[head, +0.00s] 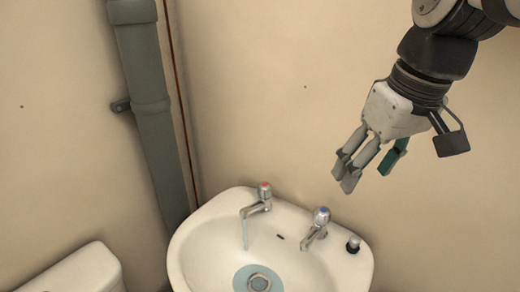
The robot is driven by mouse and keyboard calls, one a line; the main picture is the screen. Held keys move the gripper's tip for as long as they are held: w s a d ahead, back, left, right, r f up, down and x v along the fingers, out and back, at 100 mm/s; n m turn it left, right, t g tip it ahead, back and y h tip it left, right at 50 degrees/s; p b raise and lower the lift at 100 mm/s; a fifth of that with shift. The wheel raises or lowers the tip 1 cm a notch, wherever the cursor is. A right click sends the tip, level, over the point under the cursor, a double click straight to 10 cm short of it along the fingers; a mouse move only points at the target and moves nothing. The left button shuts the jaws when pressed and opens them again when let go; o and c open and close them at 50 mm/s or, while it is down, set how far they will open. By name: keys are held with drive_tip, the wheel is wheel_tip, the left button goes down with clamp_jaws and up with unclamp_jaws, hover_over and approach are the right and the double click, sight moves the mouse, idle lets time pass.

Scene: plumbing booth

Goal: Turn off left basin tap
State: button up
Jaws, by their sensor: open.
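The left basin tap (260,199) is a chrome tap with a red-marked top, at the back left of the white basin (193,254). A stream of water (245,235) runs from its spout. The right tap (317,225) is chrome with a blue-marked top, and I see no water at its spout. My gripper (368,168) is open and empty. It is in the air, up and to the right of both taps in the picture, apart from them. Its fingers point down and to the left.
A small dark-and-silver fitting (353,244) stands on the basin's right rim. A grey-green pipe (153,110) runs down the wall on the left. A white cistern (80,272) is at the bottom left. The wall space above the left tap is clear.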

drive_tip(key=w+a+n+g, duration=0.1)
drive_tip(key=w+a+n, duration=0.2)
drive_tip(key=w, duration=0.8)
drive_tip(key=n+g+h+b, duration=0.1)
drive_tip(key=n+g+b, duration=0.15)
drive_tip(key=n, duration=0.45)
hover_over(265, 185)
wheel_tip(265, 185, down, 15)
drive_tip(key=shift+t, duration=0.35)
wheel_tip(265, 185, down, 14)
drive_tip(key=shift+s+r, duration=0.1)
drive_tip(key=shift+r, duration=0.15)
drive_tip(key=c, duration=1.2)
